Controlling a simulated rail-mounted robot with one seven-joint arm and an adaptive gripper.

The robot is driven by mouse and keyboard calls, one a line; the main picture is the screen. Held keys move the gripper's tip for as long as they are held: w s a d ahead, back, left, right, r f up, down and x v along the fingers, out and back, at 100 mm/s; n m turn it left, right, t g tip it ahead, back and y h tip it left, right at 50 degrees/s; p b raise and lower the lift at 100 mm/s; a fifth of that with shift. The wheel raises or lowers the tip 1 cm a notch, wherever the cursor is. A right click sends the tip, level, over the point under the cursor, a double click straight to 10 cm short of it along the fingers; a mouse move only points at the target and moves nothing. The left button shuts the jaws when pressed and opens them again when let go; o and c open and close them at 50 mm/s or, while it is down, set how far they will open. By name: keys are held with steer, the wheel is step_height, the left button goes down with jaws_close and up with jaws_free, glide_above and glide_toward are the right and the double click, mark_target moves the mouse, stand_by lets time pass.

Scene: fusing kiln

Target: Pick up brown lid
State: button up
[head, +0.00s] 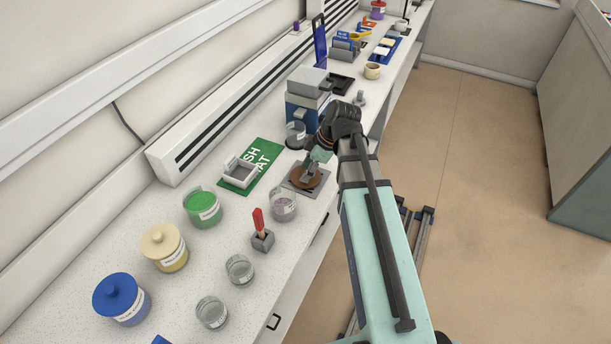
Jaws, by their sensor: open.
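The brown lid (302,181) is a round disc lying on a grey square plate (294,186) on the white counter, near the middle of the head view. My gripper (311,174) is directly over the lid, pointing down at it, and hides part of its upper side. The fingers look very close to the lid or touching it; I cannot tell which. The gripper is open, with nothing visibly held.
A glass jar (283,206) stands just in front of the plate. A blue and grey kiln-like box (305,104) stands behind. A green mat (262,156) with a small grey tray (240,172) lies left. A red-handled tool (258,220) stands in a holder.

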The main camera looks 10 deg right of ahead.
steer(key=c, duration=0.9)
steer(key=shift+c, duration=0.2)
steer(key=shift+r, duration=0.15)
